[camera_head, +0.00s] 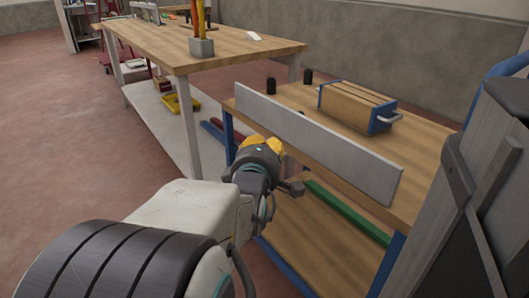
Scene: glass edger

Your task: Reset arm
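My gripper (275,165) is at the end of my white and dark arm, in the middle of the picture. It is in front of the left end of a wooden cart (418,148) with a blue frame. A yellow-orange shape (266,146) shows at its far end; I cannot tell whether it is part of the gripper or something beyond it. The fingers are mostly hidden by the wrist, so I cannot see whether they are open or shut, or whether they hold anything.
A long grey panel (335,150) stands along the cart's near edge. A wooden workbench (150,38) stands behind left. Dark panels fill the right edge. Red floor (60,150) is clear at left.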

